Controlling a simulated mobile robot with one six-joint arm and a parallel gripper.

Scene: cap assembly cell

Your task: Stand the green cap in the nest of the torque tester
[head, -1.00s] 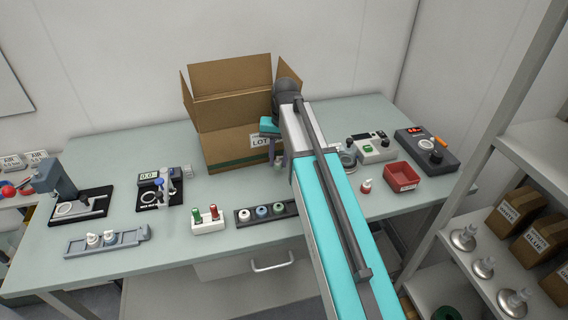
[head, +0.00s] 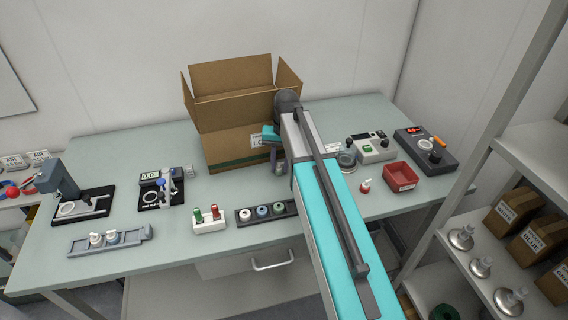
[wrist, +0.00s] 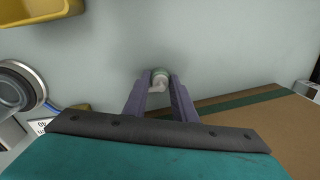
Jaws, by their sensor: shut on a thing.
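In the head view my gripper (head: 278,167) is beside the right side of the cardboard box, and the cap is hidden or too small to make out. A dark grey instrument with a red readout (head: 428,150) stands at the right end of the bench. A device with a green readout (head: 160,186) stands at the left. I cannot tell which instrument is the torque tester.
The open cardboard box (head: 235,148) stands left of my gripper. A round metal dish (head: 346,162), a white control box (head: 371,148) and a red bin (head: 402,176) lie to the right. A yellow bin (wrist: 40,12) shows in the wrist view. A rack of caps (head: 264,212) is at the front.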

